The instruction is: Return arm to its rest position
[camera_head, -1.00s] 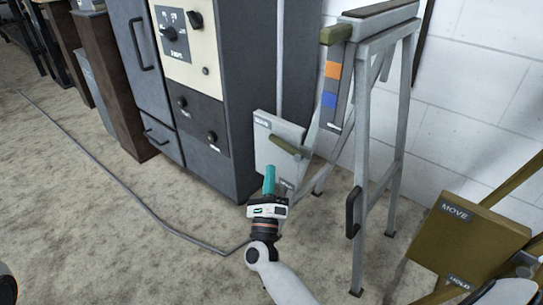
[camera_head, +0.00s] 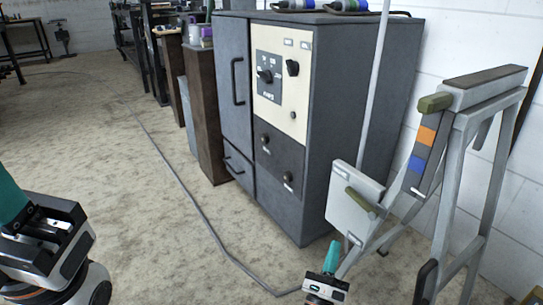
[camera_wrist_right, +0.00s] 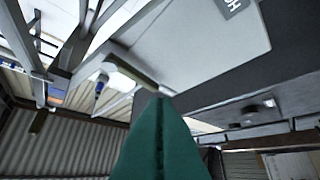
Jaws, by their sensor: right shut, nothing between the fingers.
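My right gripper (camera_head: 330,252) is low in the head view, in front of the grey stand with the olive handle, its teal fingers pointing up. In the right wrist view its teal fingers (camera_wrist_right: 160,130) are together with nothing between them. A pale panel (camera_head: 352,212) with an olive handle (camera_head: 361,199) is just above and behind it, apart from the fingers as far as I can see. My left gripper (camera_head: 12,200) shows at the left edge, partly cut off; its jaws cannot be judged.
A dark grey cabinet (camera_head: 285,190) with knobs stands behind. A metal trestle (camera_head: 452,190) with orange and blue patches stands at the right. A cable (camera_head: 195,205) runs along the floor. The floor (camera_head: 150,240) at centre left is open.

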